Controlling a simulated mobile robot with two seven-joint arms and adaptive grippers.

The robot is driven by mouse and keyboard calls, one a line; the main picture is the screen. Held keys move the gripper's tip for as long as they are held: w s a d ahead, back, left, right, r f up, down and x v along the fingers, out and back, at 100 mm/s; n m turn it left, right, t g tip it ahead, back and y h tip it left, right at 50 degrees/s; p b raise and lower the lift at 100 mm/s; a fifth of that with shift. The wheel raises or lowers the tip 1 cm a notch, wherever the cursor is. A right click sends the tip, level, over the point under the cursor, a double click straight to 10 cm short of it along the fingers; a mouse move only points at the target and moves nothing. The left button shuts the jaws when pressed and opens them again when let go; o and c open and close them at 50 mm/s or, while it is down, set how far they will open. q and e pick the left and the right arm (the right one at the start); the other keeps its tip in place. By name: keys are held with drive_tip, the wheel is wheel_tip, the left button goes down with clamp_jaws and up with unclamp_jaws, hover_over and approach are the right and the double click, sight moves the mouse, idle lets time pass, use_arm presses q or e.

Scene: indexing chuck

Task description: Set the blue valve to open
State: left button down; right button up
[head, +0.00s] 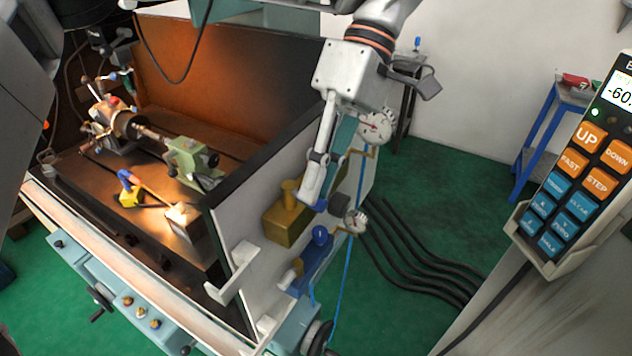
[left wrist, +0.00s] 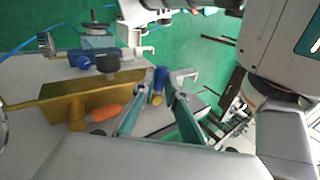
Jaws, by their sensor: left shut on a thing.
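The blue valve's handle (head: 320,204) shows as a small blue piece at my left gripper's fingertips, by a brass block (head: 287,226) on the machine's outer side panel. My left gripper (head: 316,192) reaches down from the top and is shut on this handle. In the left wrist view the blue handle (left wrist: 161,76), with a brass-coloured end, lies between the two fingers of my left gripper (left wrist: 160,82), beside the brass block (left wrist: 95,95). The fingers hide part of the handle, and its exact angle is hard to tell. My right gripper is not in view.
An orange handle (left wrist: 106,111) is close beside the brass block. A blue fitting with a round knob (head: 319,236), a large dial gauge (head: 376,127) and a small one (head: 355,221) crowd the panel. Black hoses (head: 420,255) lie on the green floor. A button pendant (head: 575,190) stands right.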

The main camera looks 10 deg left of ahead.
use_arm(q)
drive_tip(key=shift+w+n+h, duration=0.25)
drive_tip(key=shift+n+h, duration=0.05)
drive_tip(key=shift+n, duration=0.2)
drive_tip(key=c, duration=2.3)
unclamp_jaws()
drive_tip(key=v, duration=0.7)
drive_tip(key=shift+w+r, duration=0.2)
